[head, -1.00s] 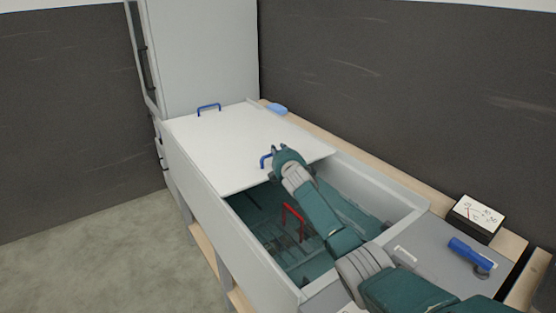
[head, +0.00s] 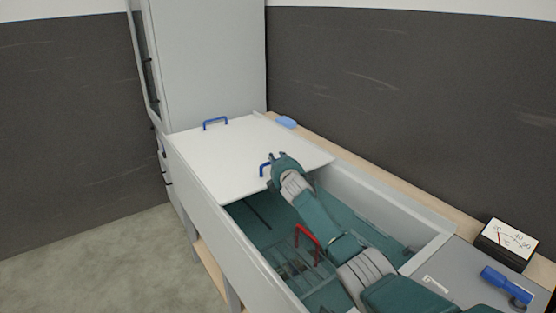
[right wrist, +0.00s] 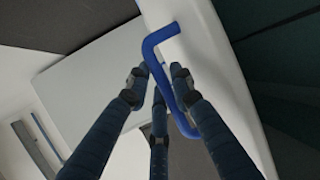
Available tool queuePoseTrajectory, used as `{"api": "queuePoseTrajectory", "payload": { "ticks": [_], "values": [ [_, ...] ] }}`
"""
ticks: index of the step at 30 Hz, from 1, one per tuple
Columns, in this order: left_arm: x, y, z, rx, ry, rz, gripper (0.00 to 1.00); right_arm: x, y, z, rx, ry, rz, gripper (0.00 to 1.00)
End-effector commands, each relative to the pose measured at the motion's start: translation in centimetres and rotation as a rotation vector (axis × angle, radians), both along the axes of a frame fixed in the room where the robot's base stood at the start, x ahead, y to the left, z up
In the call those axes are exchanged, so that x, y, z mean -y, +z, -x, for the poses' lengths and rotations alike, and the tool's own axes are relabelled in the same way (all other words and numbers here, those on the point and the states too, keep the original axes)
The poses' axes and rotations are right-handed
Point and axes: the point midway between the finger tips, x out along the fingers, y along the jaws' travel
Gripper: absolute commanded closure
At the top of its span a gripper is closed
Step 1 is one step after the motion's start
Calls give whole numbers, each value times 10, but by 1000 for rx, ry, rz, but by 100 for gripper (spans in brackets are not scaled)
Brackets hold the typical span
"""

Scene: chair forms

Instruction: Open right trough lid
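The white trough lid (head: 235,158) lies flat over the far part of the trough (head: 415,215); the near part is uncovered. A blue handle (head: 264,170) stands at the lid's near edge. My right gripper (head: 278,161) is at this handle. In the right wrist view, my right gripper's fingers (right wrist: 160,72) are spread around the blue handle (right wrist: 172,95), with its bar between them and a visible gap on the left. A second blue handle (head: 214,121) stands at the lid's far end. Whether the white surface is one lid or two stacked is unclear. My left gripper is not visible.
A red handle (head: 304,236) stands in the trough's uncovered part, near dark racks. A gauge (head: 508,243) and a blue tool-like object (head: 502,283) are at the right. A blue block (head: 286,122) lies on the wooden ledge. A tall grey cabinet (head: 205,65) stands behind the trough.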

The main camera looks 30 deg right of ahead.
Motion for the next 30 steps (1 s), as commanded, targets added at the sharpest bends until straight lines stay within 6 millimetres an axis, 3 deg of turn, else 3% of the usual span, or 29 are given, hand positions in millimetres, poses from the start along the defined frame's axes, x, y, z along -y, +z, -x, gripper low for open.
{"api": "queuePoseTrajectory", "payload": {
  "ticks": [16,30],
  "values": [
    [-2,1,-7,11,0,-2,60,0,2,8,1,-2,3,64],
    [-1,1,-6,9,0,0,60,-22,12,66,-1,2,4,64]
  ]
}}
